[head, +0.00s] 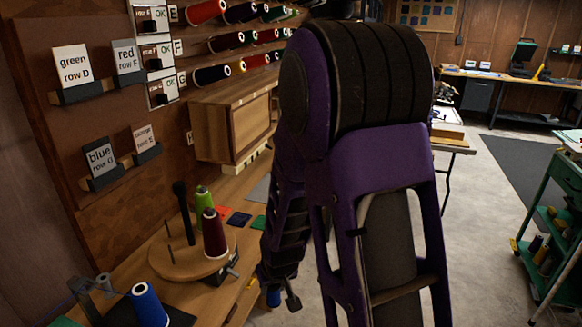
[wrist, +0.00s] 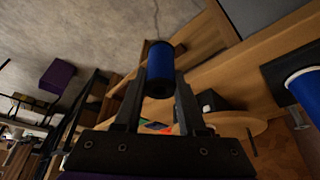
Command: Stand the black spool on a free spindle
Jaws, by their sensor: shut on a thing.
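My gripper (wrist: 158,95) is shut on a blue spool (wrist: 160,62) with a dark end, seen in the wrist view. In the head view my arm hides most of the gripper; a bit of the held spool's blue (head: 274,297) shows at the bench's front edge. I see no clearly black spool in the grip. A round wooden disc (head: 165,268) on the bench carries a lime green spool (head: 203,201), a maroon spool (head: 214,235) and a tall dark post with a knob (head: 184,212). A thin bare spindle (head: 169,240) seems to stand at its left.
Another blue spool (head: 148,306) stands on a black pad at the bench's near left. Spools in several colours, some dark, hang on wall rows (head: 240,40). A wooden cabinet (head: 235,125) is behind the disc. A green cart (head: 552,220) stands right, across open floor.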

